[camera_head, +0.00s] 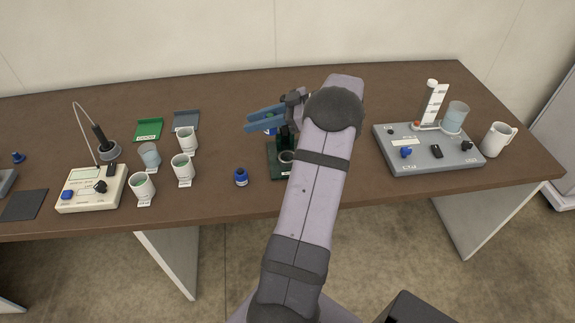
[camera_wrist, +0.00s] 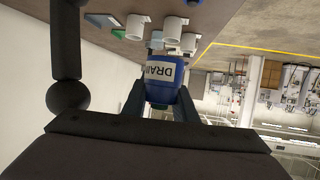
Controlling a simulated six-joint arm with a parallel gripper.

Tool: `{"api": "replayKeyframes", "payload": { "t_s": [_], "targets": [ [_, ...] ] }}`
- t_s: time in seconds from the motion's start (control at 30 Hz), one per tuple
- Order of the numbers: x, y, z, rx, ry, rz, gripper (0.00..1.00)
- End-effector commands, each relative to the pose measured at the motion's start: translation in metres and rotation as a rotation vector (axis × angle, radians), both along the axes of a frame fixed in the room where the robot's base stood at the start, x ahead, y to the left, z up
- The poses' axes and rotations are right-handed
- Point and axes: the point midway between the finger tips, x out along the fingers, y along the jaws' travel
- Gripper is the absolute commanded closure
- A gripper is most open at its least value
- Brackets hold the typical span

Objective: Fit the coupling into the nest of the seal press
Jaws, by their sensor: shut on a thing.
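My gripper (camera_head: 262,121) is shut on a blue coupling (camera_wrist: 161,92) with a white label that reads "DRAI", the rest cut off; a little of its blue shows below the fingers in the head view. The dark green seal press (camera_head: 275,172) stands on the table at the middle, partly hidden by my arm. Its ring-shaped nest (camera_head: 287,156) sits low on the base. The held coupling is above the table, near the press's upper part and apart from the nest in the picture. The exact height is hard to tell.
Another blue container (camera_head: 241,177) with a label stands just left of the press. Several white cups (camera_head: 183,169) and a cream device (camera_head: 92,190) are further left. A grey device (camera_head: 430,150) and a white jug (camera_head: 497,139) stand at right.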

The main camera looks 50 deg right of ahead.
Motion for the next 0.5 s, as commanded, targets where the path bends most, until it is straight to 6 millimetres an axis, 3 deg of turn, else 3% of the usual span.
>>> {"api": "replayKeyframes", "payload": {
  "t_s": [0.03,0.3,0.5],
  "targets": [
    [-0.002,-0.008,-0.021,0.001,-0.001,0.003,1.0],
    [-0.022,-0.043,-0.089,0.001,-0.001,0.029,1.0],
    [-0.021,-0.056,-0.12,-0.002,-0.001,0.052,1.0]
  ]
}}
